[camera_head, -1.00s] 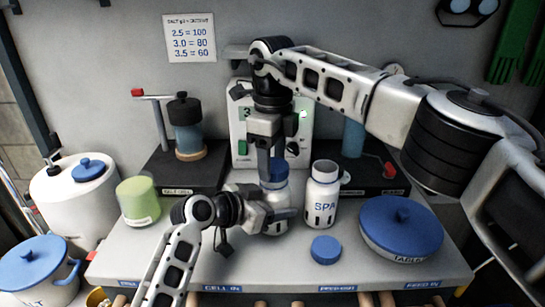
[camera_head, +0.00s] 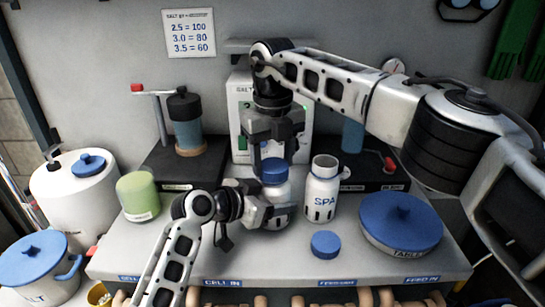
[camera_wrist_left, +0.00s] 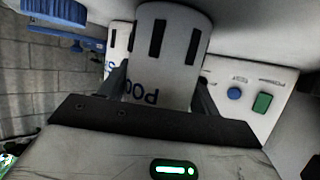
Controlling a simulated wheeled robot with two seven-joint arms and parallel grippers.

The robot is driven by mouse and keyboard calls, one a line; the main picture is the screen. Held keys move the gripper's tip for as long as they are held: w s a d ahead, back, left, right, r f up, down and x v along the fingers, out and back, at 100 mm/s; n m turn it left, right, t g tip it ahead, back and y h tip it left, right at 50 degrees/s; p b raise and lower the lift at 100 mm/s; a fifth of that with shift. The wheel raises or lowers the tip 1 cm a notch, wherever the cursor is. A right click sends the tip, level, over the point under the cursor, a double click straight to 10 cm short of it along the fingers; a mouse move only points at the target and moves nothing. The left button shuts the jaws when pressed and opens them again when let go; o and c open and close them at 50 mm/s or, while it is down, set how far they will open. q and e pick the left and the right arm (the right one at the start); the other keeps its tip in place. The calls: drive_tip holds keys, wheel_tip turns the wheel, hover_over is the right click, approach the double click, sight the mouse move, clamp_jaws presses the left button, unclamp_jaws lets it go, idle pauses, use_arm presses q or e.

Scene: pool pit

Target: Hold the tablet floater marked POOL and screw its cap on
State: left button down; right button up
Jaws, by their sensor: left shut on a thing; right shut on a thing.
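The white tablet floater marked POOL (camera_head: 283,192) stands upright on the counter in the head view. It fills the middle of the left wrist view (camera_wrist_left: 170,55), with its lettering upside down. My left gripper (camera_head: 272,212) is shut around its body from the left side. A blue cap (camera_head: 275,173) is at the top of this floater. My right gripper (camera_head: 274,158) points down from above and is shut on that cap. I cannot tell how far the cap is seated on the neck.
A white floater marked SPA (camera_head: 322,192) stands uncapped close to the right. A loose blue cap (camera_head: 325,243) lies in front. A large blue-lidded tub (camera_head: 402,222) is at the right. A green-white container (camera_head: 138,195) is at the left, and a white box (camera_head: 243,110) stands behind.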

drive_tip(key=m, duration=0.7)
drive_tip(key=shift+d+m, duration=0.15)
drive_tip(key=shift+m, duration=0.25)
drive_tip(key=m, duration=0.4)
drive_tip(key=shift+m, duration=0.3)
drive_tip(key=m, duration=0.4)
drive_tip(key=shift+m, duration=0.3)
drive_tip(key=o, duration=0.9)
drive_tip(key=shift+o, duration=0.2)
